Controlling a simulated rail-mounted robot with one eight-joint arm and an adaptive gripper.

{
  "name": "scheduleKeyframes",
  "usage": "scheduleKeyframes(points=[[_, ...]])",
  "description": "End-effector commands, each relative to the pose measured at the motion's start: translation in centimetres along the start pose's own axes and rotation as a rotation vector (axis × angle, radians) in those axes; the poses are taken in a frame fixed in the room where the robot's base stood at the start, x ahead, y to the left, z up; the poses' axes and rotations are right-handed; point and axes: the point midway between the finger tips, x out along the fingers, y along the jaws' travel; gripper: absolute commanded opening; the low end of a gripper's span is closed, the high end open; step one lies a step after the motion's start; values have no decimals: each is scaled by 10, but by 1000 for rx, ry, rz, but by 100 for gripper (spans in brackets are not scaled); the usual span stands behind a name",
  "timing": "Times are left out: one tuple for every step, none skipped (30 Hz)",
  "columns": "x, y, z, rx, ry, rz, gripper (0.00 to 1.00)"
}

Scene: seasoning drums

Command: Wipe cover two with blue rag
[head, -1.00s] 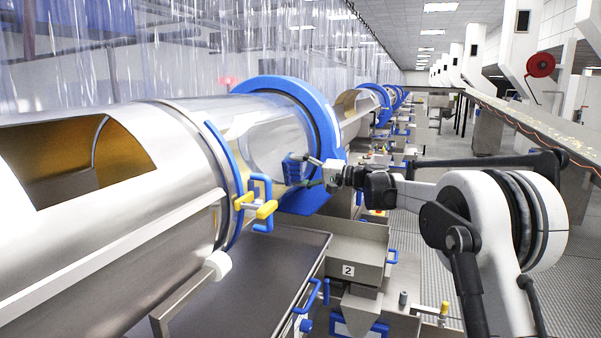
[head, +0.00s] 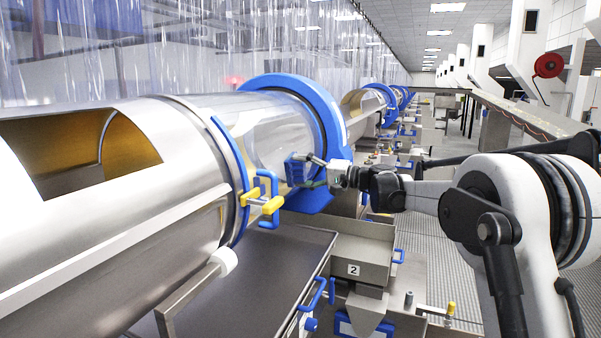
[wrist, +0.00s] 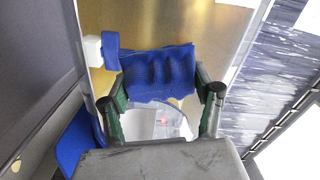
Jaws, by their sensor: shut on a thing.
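The clear cover (head: 255,135) with a wide blue ring (head: 328,125) closes the drum section above the plate marked 2 (head: 353,270). My gripper (head: 308,171) is at the cover's near right side, in front of its lower part. It is shut on the blue rag (head: 295,168), which lies against or very close to the clear surface; contact cannot be told. In the wrist view the ribbed rag (wrist: 158,72) spans between the fingertips of my gripper (wrist: 160,95), with a shiny drum surface behind it.
A blue and yellow latch handle (head: 265,203) sticks out left of the rag. The open steel drum (head: 110,230) fills the left. A dark tray (head: 250,270) lies below. More drums line the back, and a conveyor (head: 500,112) runs at right.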

Motion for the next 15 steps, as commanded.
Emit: scheduleKeyframes(points=[[-3,0,0,0,1,0,41],[-5,0,0,0,1,0,41],[-8,0,0,0,1,0,41],[-11,0,0,0,1,0,41],[-13,1,0,0,2,0,41],[-16,1,0,0,2,0,41],[-19,1,0,0,2,0,41],[-22,1,0,0,2,0,41],[-25,1,0,0,2,0,41],[-28,1,0,0,2,0,41],[-31,1,0,0,1,0,41],[-34,1,0,0,1,0,41],[-36,1,0,0,2,0,41],[-39,1,0,0,2,0,41],[-42,1,0,0,2,0,41]])
